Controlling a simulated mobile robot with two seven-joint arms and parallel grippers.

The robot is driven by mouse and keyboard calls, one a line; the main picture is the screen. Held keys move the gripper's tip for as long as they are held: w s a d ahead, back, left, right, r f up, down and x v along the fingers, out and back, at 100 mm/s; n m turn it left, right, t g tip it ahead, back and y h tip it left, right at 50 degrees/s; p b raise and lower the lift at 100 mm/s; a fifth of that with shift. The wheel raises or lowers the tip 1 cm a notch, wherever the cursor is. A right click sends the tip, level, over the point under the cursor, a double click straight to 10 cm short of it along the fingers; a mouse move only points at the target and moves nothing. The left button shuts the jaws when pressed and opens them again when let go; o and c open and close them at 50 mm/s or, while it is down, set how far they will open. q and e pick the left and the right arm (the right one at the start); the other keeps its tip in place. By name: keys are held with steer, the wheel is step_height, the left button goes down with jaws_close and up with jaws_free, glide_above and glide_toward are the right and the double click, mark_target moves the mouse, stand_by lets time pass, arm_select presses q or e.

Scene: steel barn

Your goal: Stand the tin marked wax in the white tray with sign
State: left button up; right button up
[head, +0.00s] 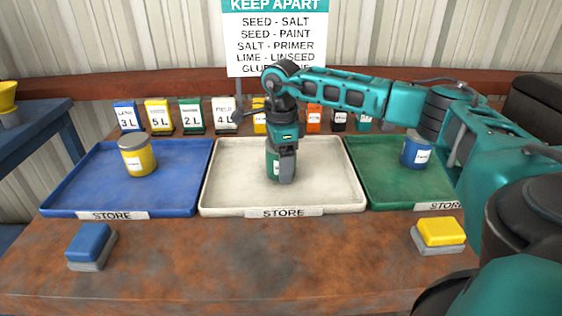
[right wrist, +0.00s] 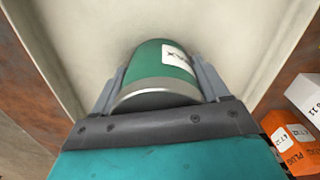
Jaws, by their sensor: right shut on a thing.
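The green tin (right wrist: 160,65) has a white label, partly readable as "AX", in the right wrist view. In the head view the same tin (head: 270,165) is mostly hidden behind my right gripper (head: 284,170). My right gripper (right wrist: 160,88) is shut on the tin, with a finger on each side. The tin is over or in the white tray (head: 229,195), near its middle; I cannot tell whether its base touches the floor of the tray. The white tray has a "STORE" sign (head: 284,212) on its front edge. My left gripper is not in view.
A blue tray (head: 80,185) at left holds a yellow tin (head: 138,156). A green tray (head: 385,190) at right holds a blue tin (head: 416,152). Several labelled containers (head: 190,115) stand behind. A blue block (head: 90,243) and yellow block (head: 440,232) sit in front.

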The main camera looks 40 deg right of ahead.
steer(key=shift+f, duration=0.1)
steer(key=o, duration=1.2)
steer(key=shift+o, duration=0.2)
step_height(320, 180, up, 12)
steer(key=shift+r+p, duration=0.2)
steer(key=shift+p, duration=0.6)
